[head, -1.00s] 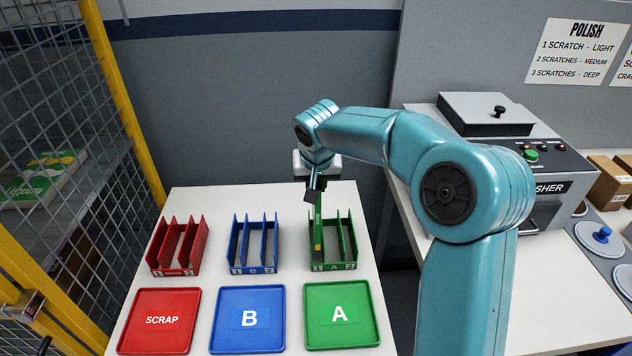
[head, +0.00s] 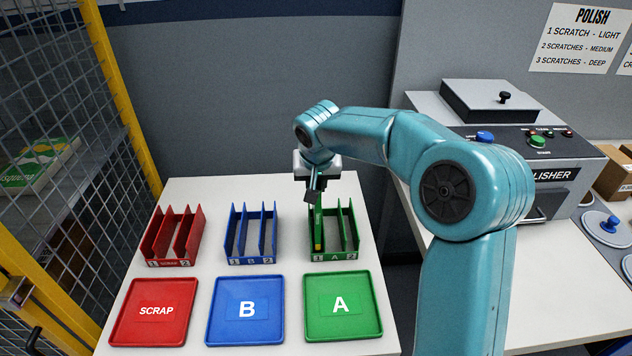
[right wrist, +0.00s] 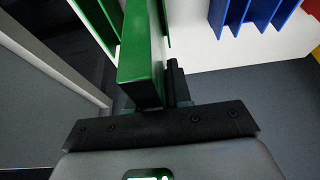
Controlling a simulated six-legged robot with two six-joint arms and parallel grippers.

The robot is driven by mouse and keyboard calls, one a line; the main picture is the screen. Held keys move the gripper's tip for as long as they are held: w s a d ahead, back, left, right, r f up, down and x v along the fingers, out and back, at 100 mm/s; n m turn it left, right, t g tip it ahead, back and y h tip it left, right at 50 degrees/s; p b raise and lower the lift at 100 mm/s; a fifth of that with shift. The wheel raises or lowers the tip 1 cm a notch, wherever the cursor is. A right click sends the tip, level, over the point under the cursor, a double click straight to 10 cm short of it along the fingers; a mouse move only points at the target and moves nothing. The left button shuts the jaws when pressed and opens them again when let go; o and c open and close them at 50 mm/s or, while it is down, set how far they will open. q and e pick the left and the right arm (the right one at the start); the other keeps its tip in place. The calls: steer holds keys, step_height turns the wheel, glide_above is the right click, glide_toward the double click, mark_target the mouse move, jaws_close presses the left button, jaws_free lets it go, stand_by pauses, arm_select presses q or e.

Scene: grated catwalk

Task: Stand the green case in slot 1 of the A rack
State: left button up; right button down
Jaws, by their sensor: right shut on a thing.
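The green case (head: 318,228) stands upright on edge, with a yellow patch low on its near edge. My right gripper (head: 315,190) is shut on its upper part. In the head view the case is at the left side of the green A rack (head: 334,257), in line with the slot marked 1; how deep it sits is hard to tell. The right wrist view shows the case (right wrist: 139,50) in the jaws (right wrist: 150,100), with green rack walls (right wrist: 97,18) beside it. Slot 2 looks empty. My left gripper is not in view.
The blue B rack (head: 250,260) and red SCRAP rack (head: 172,262) stand to the left, empty. Red (head: 154,312), blue (head: 245,311) and green (head: 343,308) trays lie in front. A polisher (head: 520,150) stands on the right counter. A mesh fence (head: 60,130) borders the left.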

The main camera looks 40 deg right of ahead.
step_height(320, 180, down, 3)
steer(key=b, duration=0.2)
steer(key=shift+f+b, duration=0.1)
steer(key=shift+b, duration=0.2)
stand_by(0.5)
steer(key=c, duration=0.6)
jaws_free()
steer(key=shift+o, duration=0.2)
steer(key=shift+r+p, duration=3)
steer(key=shift+r, duration=1.05)
